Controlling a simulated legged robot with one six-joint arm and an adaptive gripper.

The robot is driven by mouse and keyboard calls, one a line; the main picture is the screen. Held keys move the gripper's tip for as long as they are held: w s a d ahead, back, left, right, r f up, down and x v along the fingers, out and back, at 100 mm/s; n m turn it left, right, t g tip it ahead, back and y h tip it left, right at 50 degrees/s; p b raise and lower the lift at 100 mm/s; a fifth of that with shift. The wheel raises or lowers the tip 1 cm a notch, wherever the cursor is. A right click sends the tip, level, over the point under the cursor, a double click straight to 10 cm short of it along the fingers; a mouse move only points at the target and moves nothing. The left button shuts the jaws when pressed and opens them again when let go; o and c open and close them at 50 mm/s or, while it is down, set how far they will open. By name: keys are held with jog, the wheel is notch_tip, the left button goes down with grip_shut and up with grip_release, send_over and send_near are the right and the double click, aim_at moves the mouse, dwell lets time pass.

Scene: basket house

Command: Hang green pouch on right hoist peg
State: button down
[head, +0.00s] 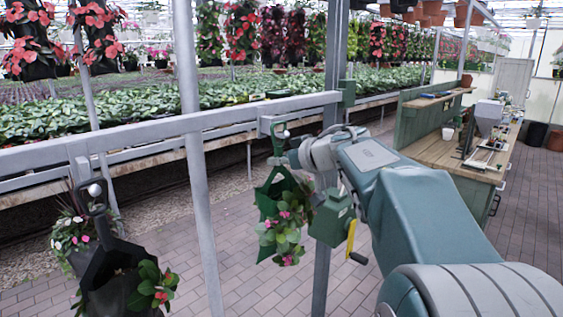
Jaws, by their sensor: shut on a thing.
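The green pouch (268,193) hangs upright below my gripper, with leaves and pink flowers spilling from its front. My gripper (287,156) is at the pouch's upper hanger, shut on it; the fingertips are small and partly hidden by my wrist. The right hoist peg (281,134), with a pale ball end, sticks out from the rail at the top of the pouch's hanger. I cannot tell whether the hanger is around the peg or just in front of it.
A grey rail (225,119) crosses between posts. A green hoist box (332,220) with a yellow-handled crank (352,238) is close right of the pouch. A workbench (455,150) stands farther right. The paved floor is clear.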

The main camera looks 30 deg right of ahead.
jog(key=shift+w+r, duration=0.15)
jog(key=shift+w, duration=0.1)
jog(key=shift+w+a, duration=0.1)
dwell(0.3)
jog(key=shift+f, duration=0.45)
jog(key=shift+f, duration=0.3)
dwell(0.4)
jog(key=c, duration=0.5)
grip_release()
jog(key=shift+f, duration=0.1)
jog(key=shift+c, duration=0.2)
